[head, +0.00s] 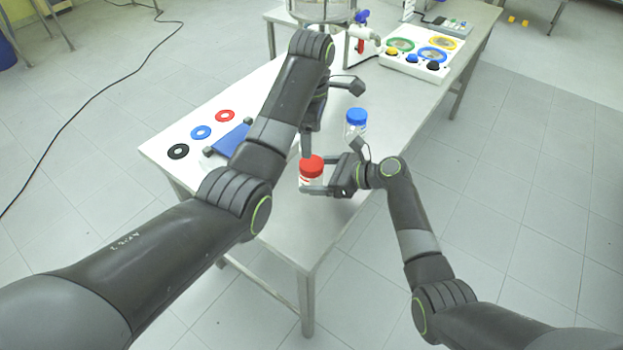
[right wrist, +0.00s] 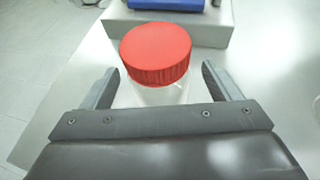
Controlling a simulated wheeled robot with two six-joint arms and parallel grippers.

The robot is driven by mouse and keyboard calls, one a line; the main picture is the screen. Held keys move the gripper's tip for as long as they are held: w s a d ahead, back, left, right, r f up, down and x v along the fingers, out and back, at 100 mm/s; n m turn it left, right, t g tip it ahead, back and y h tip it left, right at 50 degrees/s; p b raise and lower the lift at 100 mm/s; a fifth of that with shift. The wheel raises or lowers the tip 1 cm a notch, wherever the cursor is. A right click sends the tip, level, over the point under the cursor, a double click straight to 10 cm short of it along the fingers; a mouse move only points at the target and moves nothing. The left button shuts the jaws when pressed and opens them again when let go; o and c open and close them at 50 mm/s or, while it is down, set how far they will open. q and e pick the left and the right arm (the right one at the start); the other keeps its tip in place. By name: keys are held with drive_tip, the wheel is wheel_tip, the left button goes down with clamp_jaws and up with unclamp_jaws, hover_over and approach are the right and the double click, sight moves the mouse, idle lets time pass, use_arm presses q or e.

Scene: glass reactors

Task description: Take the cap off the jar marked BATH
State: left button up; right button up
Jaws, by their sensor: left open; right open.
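A clear jar with a red cap (head: 312,165) stands near the front edge of the table; its label cannot be read. A jar with a blue cap (head: 356,116) stands behind it to the right, its label also unreadable. My right gripper (head: 318,180) is open at the red-capped jar from the right. In the right wrist view the red cap (right wrist: 156,52) and clear body sit between and beyond the open fingers (right wrist: 160,85), with gaps on both sides. My left gripper (head: 308,145) points down, open, just above the red cap; its fingers are partly hidden.
Black, blue and red rings (head: 201,132) and a blue-topped stand (head: 231,139) lie on the table's left. A white panel with coloured dishes and knobs (head: 424,58) and a glass vessel (head: 320,10) stand farther back. The table (head: 390,135) is clear right of the jars.

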drive_tip(key=shift+x, duration=0.8)
